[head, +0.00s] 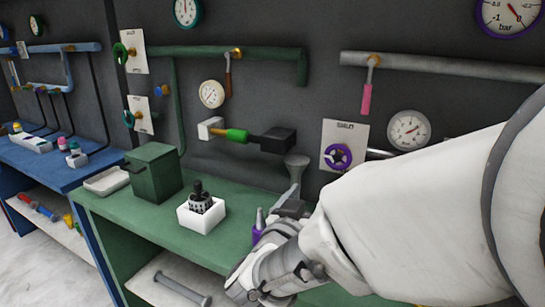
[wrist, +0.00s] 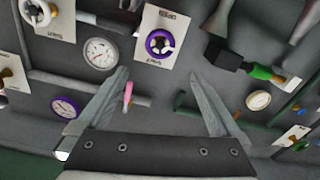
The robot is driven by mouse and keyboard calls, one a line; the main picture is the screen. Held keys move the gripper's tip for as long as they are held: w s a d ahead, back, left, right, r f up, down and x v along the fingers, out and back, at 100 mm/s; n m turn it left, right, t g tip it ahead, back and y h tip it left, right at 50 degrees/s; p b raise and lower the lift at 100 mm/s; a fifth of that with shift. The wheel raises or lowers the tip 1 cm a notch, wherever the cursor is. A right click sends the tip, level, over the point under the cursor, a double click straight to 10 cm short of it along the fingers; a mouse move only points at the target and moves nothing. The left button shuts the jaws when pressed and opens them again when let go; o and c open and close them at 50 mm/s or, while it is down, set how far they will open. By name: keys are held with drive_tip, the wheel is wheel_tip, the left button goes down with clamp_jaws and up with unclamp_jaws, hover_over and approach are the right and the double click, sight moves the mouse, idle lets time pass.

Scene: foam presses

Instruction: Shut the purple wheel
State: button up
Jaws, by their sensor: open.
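The purple wheel (head: 338,157) is a small handwheel on a white plate (head: 357,133) on the dark wall, right of centre in the head view. In the wrist view the purple wheel (wrist: 160,42) shows upside down on its plate, beyond my fingertips and centred between them. My gripper (wrist: 160,75) is open with nothing between its fingers. In the head view my gripper (head: 293,200) is partly hidden by my own arm, and sits below and left of the wheel, apart from it.
A grey dial (head: 408,131) and a pink-handled lever (head: 367,92) are near the wheel. The green bench (head: 150,223) holds a green bin (head: 155,173) and a white container (head: 201,215).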

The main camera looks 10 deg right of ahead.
drive_tip(key=p+x, duration=0.2)
drive_tip(key=p, duration=0.6)
approach(337, 158)
drive_tip(key=x, duration=0.8)
drive_tip(key=shift+w+d, duration=0.2)
drive_tip(key=shift+w, duration=0.05)
drive_tip(key=c, duration=1.1)
drive_tip(key=shift+b, duration=0.3)
